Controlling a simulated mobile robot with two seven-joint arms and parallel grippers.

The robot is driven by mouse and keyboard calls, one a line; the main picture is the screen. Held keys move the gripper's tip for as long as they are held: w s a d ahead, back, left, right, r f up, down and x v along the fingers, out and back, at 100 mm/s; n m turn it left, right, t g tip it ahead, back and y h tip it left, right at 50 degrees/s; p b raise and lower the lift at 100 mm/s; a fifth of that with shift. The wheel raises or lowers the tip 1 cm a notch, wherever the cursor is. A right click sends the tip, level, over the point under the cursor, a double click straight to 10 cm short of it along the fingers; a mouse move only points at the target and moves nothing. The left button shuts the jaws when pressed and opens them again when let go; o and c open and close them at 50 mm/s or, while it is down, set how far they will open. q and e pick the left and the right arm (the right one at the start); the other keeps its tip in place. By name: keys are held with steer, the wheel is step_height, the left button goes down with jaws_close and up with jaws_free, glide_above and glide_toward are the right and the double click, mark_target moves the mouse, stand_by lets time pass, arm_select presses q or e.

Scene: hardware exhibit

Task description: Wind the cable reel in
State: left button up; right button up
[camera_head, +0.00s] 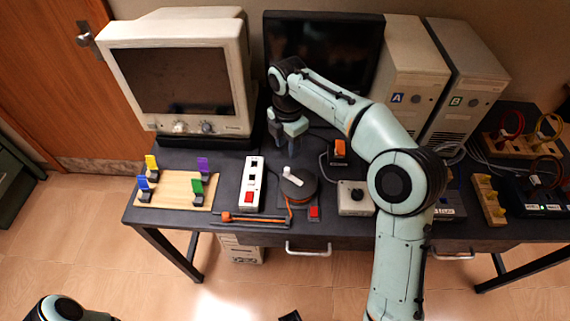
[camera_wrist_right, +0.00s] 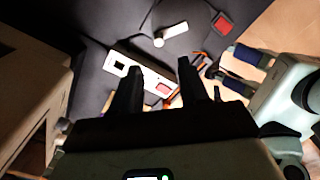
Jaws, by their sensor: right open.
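The cable reel (camera_head: 304,187) is a dark round drum on the desk with orange cable around its lower edge. Its white crank handle (camera_head: 292,175) lies across the top; it also shows in the right wrist view (camera_wrist_right: 174,31). My right gripper (camera_head: 291,153) is open and empty, pointing down behind the reel and apart from it. Its two dark fingers show in the right wrist view (camera_wrist_right: 159,66). Part of my left arm shows at the bottom left of the head view. A dark tip at the bottom edge may be my left gripper; its jaws cannot be made out.
A white power strip (camera_head: 251,184) stands left of the reel, an orange tool (camera_head: 255,218) in front. A red button (camera_head: 314,212) and a grey box with a knob (camera_head: 354,198) are to the right. Monitors (camera_head: 175,80) stand behind. A wooden board (camera_head: 178,190) lies at the left.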

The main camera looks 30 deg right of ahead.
mark_target(287, 168)
step_height(287, 168, down, 11)
steer(key=shift+w+r+b, duration=0.15)
steer(key=shift+b, duration=0.65)
jaws_close()
